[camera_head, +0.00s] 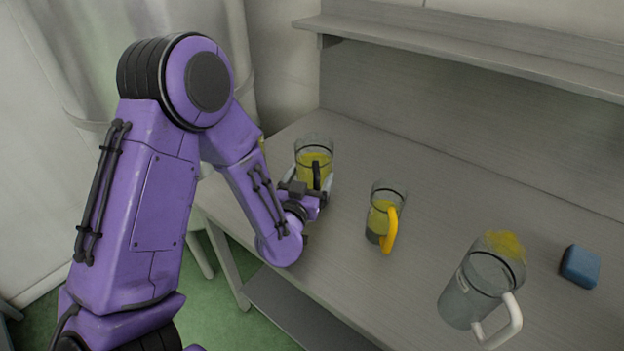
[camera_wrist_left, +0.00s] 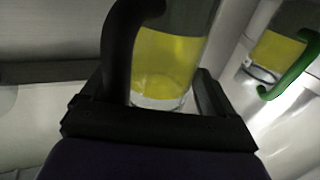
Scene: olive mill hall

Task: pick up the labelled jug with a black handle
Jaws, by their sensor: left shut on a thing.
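The jug with a black handle (camera_head: 314,155) is clear, with yellow contents. It stands upright at the left part of the bench in the head view, its lower part hidden by my gripper. My left gripper (camera_head: 307,188) is shut on this jug. In the left wrist view the jug (camera_wrist_left: 168,65) sits between the fingers of my left gripper (camera_wrist_left: 150,100), with its black handle towards the left. I cannot make out a label, or whether the base touches the bench. My right gripper is not in view.
A jug with a yellow handle (camera_head: 384,212) and one with a white handle (camera_head: 472,285) stand to the right on the bench (camera_head: 400,160). A blue block (camera_head: 580,266) lies far right. A green-handled jug (camera_wrist_left: 285,55) shows in the wrist view. A shelf (camera_head: 460,60) hangs behind.

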